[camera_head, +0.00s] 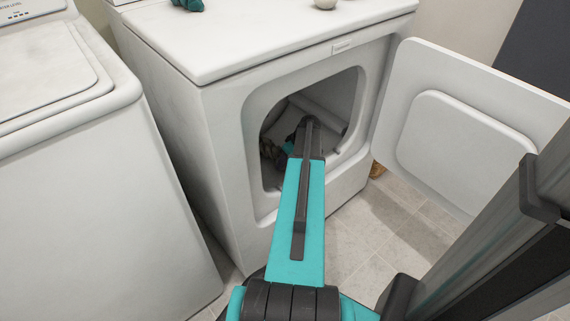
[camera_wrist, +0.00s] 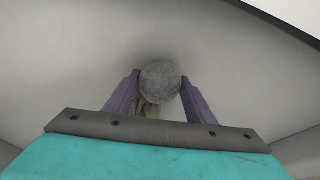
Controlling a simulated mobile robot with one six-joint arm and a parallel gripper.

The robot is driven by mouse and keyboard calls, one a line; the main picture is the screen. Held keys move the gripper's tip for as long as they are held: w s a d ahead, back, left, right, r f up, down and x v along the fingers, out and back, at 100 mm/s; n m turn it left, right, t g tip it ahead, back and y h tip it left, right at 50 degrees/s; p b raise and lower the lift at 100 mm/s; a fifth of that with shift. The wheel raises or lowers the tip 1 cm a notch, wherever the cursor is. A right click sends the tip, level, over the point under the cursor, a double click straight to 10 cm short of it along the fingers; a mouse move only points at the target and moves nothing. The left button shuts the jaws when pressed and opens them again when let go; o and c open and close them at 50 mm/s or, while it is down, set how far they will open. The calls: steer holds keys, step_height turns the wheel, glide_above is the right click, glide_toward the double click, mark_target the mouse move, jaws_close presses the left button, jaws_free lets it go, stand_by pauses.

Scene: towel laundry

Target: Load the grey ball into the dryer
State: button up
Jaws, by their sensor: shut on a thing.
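The grey ball (camera_wrist: 160,82) is round and felt-like, and it sits between the two fingers of my gripper (camera_wrist: 161,84) in the wrist view. My gripper is shut on it. Pale surfaces surround the ball in that view. In the head view the dryer (camera_head: 225,125) is white, with its door (camera_head: 460,135) swung wide open to the right. My arm reaches through the dryer's opening. The gripper's end is inside and mostly hidden behind the arm, and the ball cannot be made out there.
A white washer (camera_head: 80,190) stands to the left of the dryer with its lid closed. A teal cloth (camera_head: 188,4) and a pale round object (camera_head: 326,3) lie on the dryer top. Bare tiled floor (camera_head: 400,235) shows below the open door.

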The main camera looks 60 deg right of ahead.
steer(key=shift+f, duration=0.1)
steer(key=o, duration=1.1)
steer(key=p+v, duration=0.4)
steer(key=v, duration=0.8)
stand_by(0.3)
steer(key=shift+s+r, duration=0.1)
steer(key=shift+r, duration=0.15)
